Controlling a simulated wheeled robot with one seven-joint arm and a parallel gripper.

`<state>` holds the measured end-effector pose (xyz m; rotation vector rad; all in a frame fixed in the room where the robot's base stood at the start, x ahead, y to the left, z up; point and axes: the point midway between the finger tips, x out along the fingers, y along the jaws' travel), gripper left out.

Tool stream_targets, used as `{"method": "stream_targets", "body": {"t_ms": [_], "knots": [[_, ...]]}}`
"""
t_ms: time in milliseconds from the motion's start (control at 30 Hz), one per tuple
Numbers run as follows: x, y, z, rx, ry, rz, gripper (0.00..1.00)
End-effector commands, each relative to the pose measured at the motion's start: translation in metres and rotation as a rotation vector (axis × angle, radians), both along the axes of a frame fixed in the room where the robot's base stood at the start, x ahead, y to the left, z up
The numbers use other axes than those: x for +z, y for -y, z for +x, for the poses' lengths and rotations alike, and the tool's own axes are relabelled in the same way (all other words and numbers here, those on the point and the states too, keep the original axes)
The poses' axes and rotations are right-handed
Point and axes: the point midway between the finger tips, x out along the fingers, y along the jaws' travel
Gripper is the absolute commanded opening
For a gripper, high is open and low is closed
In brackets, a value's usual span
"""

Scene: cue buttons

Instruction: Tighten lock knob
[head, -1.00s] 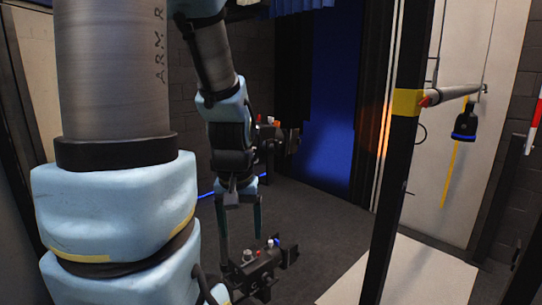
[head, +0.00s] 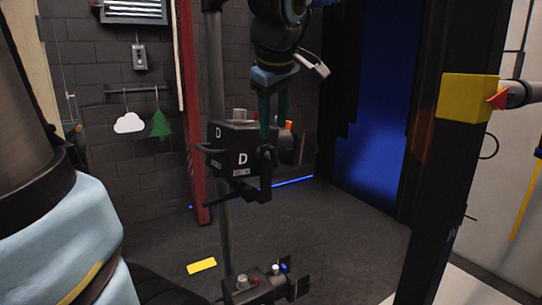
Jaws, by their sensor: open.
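A black lamp-like box marked "D" (head: 240,150) is mounted on a grey vertical pole. A grey knob (head: 239,114) stands on its top, and an orange-red knob (head: 289,125) shows behind the fingers. I cannot tell which is the lock knob. My gripper (head: 273,138) points down with its two teal fingers apart, over the right part of the box. No held object shows between them. Whether the fingers touch the box or a knob I cannot tell. A second black box (head: 250,292) sits lower on the pole, with red and blue-topped knobs.
A black post with a yellow band (head: 467,98) stands close on the right. A red upright (head: 189,110) stands left of the pole. A white cloud (head: 129,123) and green tree (head: 160,125) hang on the back wall. A yellow card (head: 201,265) lies on the dark floor.

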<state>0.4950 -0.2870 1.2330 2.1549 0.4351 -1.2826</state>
Motion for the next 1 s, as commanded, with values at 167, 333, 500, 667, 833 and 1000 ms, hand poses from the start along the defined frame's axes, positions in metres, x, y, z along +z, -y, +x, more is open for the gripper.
{"method": "stream_targets", "body": {"t_ms": [167,333,500,667,833,1000], "knots": [[-0.029,0.000,0.016,0.001,-0.007,0.005,0.45],[-0.056,0.001,0.031,-0.001,-0.006,0.003,0.45],[-0.075,0.001,0.041,0.000,-0.003,0.003,0.45],[-0.082,0.001,0.045,-0.001,-0.002,0.002,0.45],[-0.083,0.001,0.046,-0.002,-0.001,0.000,0.45],[-0.083,0.001,0.046,-0.002,-0.001,0.000,0.36]]}}
